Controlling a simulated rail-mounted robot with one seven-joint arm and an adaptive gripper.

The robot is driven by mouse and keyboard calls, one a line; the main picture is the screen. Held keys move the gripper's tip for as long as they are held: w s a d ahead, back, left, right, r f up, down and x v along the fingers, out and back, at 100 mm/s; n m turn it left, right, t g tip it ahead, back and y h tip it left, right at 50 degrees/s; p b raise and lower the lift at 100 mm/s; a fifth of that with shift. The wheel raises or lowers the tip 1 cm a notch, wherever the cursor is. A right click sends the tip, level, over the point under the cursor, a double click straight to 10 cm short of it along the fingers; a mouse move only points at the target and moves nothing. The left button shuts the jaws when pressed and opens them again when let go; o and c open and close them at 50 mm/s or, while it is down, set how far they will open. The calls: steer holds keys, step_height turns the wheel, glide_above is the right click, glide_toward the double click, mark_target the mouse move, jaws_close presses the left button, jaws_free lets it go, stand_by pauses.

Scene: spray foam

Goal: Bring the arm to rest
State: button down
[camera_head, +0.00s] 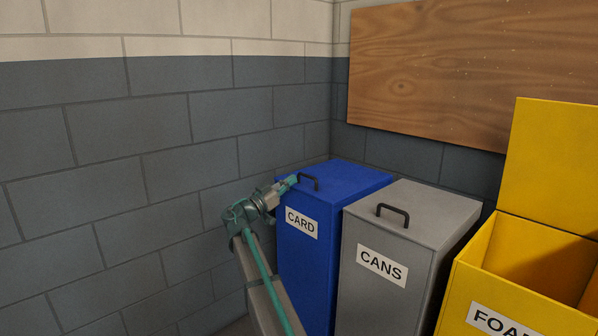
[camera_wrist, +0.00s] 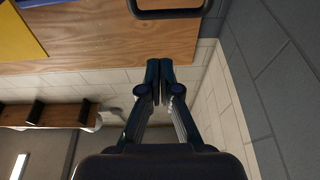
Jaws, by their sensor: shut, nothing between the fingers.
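My gripper (camera_head: 293,180) is at the top left edge of the blue CARD bin (camera_head: 305,250), close to the bin's dark handle (camera_head: 309,180). In the wrist view my gripper (camera_wrist: 160,66) is shut, with the two fingertips together and nothing between them. A dark handle (camera_wrist: 170,14) shows just beyond the fingertips, and I cannot tell whether they touch it. My arm rises from the bottom of the head view, along the left side of the CARD bin. The lid of the CARD bin is closed.
The grey CANS bin (camera_head: 385,275), lid closed, stands right of the CARD bin. The yellow FOAM bin (camera_head: 465,270) is open, its lid (camera_head: 550,165) raised. A wooden board (camera_head: 460,70) hangs on the wall behind. A block wall (camera_head: 120,150) runs close along the left.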

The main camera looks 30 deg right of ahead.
steer(key=shift+f+v, duration=0.15)
steer(key=shift+v, duration=0.55)
steer(key=shift+f+v, duration=0.15)
steer(key=shift+v, duration=0.6)
